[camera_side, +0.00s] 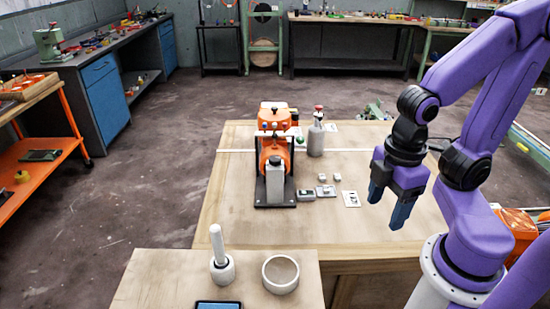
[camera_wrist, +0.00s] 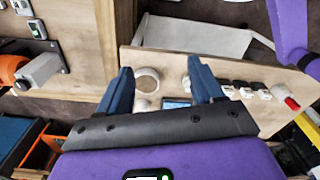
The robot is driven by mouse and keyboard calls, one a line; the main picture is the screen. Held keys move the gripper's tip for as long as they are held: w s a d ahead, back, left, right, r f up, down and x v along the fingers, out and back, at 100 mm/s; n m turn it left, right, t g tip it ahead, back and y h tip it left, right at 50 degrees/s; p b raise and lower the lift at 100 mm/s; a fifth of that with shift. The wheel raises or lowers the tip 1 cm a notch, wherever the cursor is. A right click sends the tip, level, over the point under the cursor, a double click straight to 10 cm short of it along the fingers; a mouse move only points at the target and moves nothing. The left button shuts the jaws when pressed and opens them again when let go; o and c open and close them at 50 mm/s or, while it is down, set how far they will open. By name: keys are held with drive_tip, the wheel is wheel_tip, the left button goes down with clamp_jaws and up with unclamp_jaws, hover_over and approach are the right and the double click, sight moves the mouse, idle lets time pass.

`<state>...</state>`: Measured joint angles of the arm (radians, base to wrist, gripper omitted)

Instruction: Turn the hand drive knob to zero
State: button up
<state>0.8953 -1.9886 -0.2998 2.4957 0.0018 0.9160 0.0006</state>
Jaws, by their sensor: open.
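The orange machine (camera_side: 270,147) stands upright on a black base plate on the wooden table. A dark round knob (camera_side: 276,161) sits at its front above a grey upright block; I cannot tell whether this is the hand drive knob, and no zero mark is readable. In the wrist view, part of the orange machine (camera_wrist: 12,68) and the grey block (camera_wrist: 40,70) show at the left edge. My gripper (camera_side: 388,207) hangs over the right side of the table, well right of the machine and apart from it. In the wrist view its blue fingers (camera_wrist: 159,70) are spread and empty.
A grey bottle with a red top (camera_side: 317,137) stands right of the machine. Small devices and cards (camera_side: 326,191) lie by its base. The nearer table (camera_side: 165,270) holds a pestle in a mortar (camera_side: 222,268), a round bowl (camera_side: 281,274) and a screen (camera_side: 218,305).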

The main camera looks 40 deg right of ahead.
drive_tip(key=w+a+r+m, duration=0.2)
drive_tip(key=w, duration=0.4)
drive_tip(key=w+a+r+m, duration=0.1)
drive_tip(key=w+a+m, duration=0.1)
drive_tip(key=w, duration=0.4)
drive_tip(key=m, duration=1)
hover_over(274, 158)
wheel_tip(274, 158, down, 2)
drive_tip(key=f, duration=0.1)
wheel_tip(274, 158, down, 16)
drive_tip(key=shift+d+f, duration=0.15)
drive_tip(key=shift+f, duration=0.1)
drive_tip(key=c, duration=1.1)
